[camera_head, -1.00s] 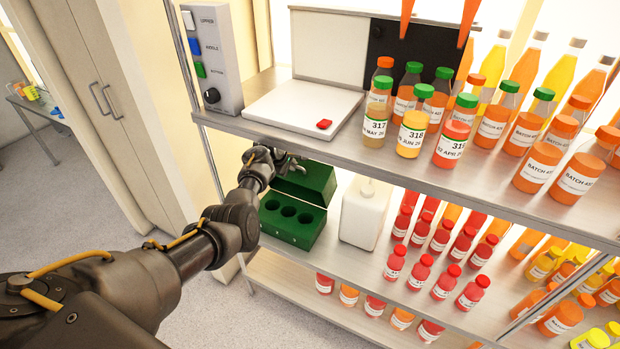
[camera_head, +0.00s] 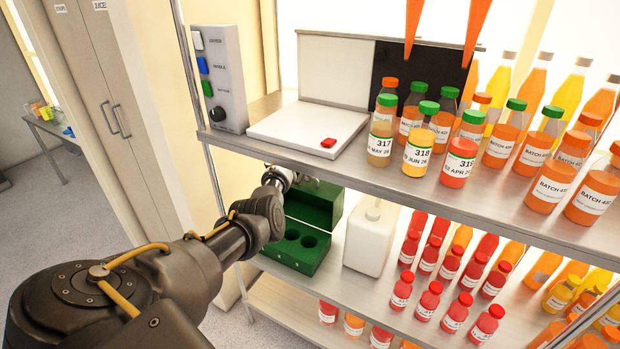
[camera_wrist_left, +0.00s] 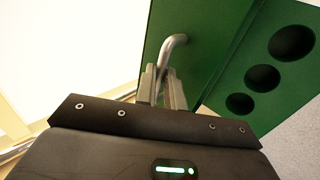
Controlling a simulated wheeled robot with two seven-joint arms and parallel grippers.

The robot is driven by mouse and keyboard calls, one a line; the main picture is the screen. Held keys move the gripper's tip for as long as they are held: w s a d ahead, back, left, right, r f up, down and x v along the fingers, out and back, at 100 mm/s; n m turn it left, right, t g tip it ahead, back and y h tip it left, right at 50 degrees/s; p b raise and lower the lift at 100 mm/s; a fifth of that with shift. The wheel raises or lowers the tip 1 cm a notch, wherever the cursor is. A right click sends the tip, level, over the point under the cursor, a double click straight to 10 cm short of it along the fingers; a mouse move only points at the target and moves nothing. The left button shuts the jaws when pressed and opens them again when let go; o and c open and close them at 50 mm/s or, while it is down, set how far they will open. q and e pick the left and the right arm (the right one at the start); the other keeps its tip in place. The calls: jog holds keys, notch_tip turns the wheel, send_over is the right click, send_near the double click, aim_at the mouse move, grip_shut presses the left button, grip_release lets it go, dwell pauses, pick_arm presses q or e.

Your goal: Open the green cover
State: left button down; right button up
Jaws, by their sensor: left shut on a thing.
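A green box (camera_head: 293,252) with round holes in its top stands at the left end of the middle shelf. Its green cover (camera_head: 322,205) stands raised at the back of the box, so the holes show; my arm hides part of them. My left gripper (camera_head: 291,179) is at the cover's upper left. In the left wrist view, its fingers (camera_wrist_left: 164,88) are shut on a bent metal handle (camera_wrist_left: 174,43) on the green cover (camera_wrist_left: 200,45), with the box's holed top (camera_wrist_left: 232,83) to the right. My right gripper is not in view.
The upper shelf (camera_head: 370,178) runs just above the cover and gripper, with labelled bottles and a white plate (camera_head: 300,125) with a red button. A white jug (camera_head: 369,240) stands close right of the box, then several red bottles (camera_head: 430,300). Free floor lies left.

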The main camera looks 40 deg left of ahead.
pick_arm(q)
jog(key=shift+w+a+r, duration=0.1)
jog(key=shift+a+r, duration=0.1)
jog(key=shift+r, duration=0.1)
jog(key=c, duration=1.7)
grip_release()
jog(key=shift+o, duration=1)
jog(key=shift+d, duration=0.1)
jog(key=shift+f, duration=0.1)
jog(key=shift+s+d+r, duration=0.1)
jog(key=shift+s+r, duration=0.35)
jog(key=shift+v, duration=1)
jog(key=s+d+b, duration=0.1)
jog(key=s+d, duration=0.1)
jog(key=s, duration=1)
